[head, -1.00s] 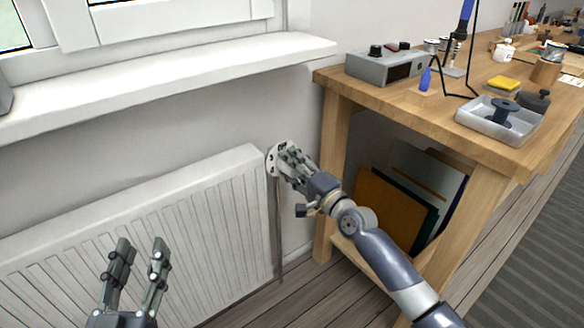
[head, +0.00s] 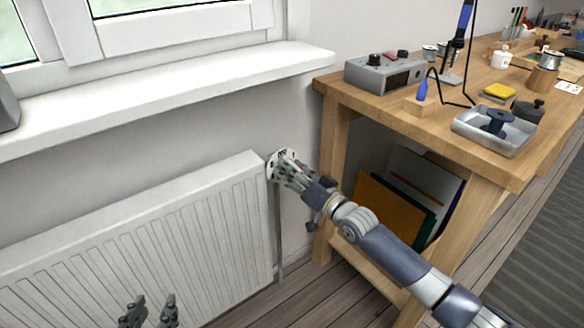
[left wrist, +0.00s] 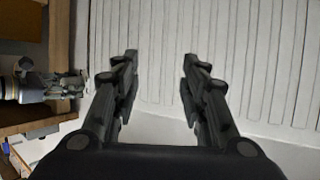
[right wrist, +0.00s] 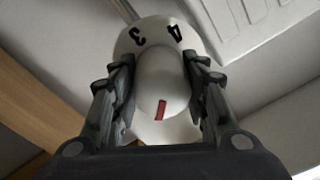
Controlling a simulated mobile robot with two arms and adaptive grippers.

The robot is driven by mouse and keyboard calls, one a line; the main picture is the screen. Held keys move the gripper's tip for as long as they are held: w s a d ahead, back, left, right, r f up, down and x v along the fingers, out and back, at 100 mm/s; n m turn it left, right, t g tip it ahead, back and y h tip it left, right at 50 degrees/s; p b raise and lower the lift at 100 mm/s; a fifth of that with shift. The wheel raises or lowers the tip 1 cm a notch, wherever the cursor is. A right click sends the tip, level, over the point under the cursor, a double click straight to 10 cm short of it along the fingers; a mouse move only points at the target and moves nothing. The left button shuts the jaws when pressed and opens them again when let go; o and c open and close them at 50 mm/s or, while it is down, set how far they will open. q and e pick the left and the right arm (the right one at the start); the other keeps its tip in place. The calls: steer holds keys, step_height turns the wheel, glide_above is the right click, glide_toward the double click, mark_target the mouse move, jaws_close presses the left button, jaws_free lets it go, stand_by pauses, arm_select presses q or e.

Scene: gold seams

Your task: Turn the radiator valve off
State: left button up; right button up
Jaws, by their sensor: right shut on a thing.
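The white radiator (head: 150,235) is fixed to the wall under the window sill. The radiator valve (head: 273,164) is at its upper right end, mostly hidden by my right gripper (head: 284,170) in the head view. In the right wrist view the valve (right wrist: 162,75) is a white round knob over a white dial with black numerals 3 and 4 and a red mark on the knob. My right gripper (right wrist: 162,95) has its fingers on both sides of the knob, shut on it. My left gripper (head: 150,308) is open and empty in front of the radiator; it also shows in the left wrist view (left wrist: 160,65).
A wooden workbench (head: 400,115) stands just right of the valve, with a grey control box (head: 384,73) and a metal tray (head: 494,132) on top. Flat boards (head: 395,210) lean beneath it. The window sill (head: 170,90) juts out above the radiator.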

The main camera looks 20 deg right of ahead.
steer(key=n+p, duration=0.1)
steer(key=n, duration=0.2)
steer(key=shift+p, duration=0.3)
steer(key=n+p, duration=0.2)
steer(key=n, duration=0.1)
steer(key=shift+s+a, duration=0.1)
steer(key=shift+n, duration=0.4)
arm_select(q)
steer(key=s+a+f+g+y, duration=0.1)
steer(key=s+a+f+g, duration=0.1)
steer(key=s+f+g, duration=0.2)
steer(key=s+a+f+g+y+p, duration=0.1)
steer(key=s+a+f+g, duration=0.2)
steer(key=s, duration=0.8)
steer(key=shift+s+a+f+n+g+y, duration=0.25)
steer(key=shift+f+g, duration=0.2)
steer(key=shift+g, duration=0.75)
arm_select(e)
steer(key=shift+n, duration=0.9)
arm_select(q)
steer(key=shift+w, duration=0.1)
arm_select(e)
steer(key=shift+f+n, duration=0.1)
steer(key=shift+n, duration=0.2)
steer(key=o, duration=1)
arm_select(q)
steer(key=shift+d, duration=0.1)
arm_select(e)
steer(key=shift+o, duration=0.2)
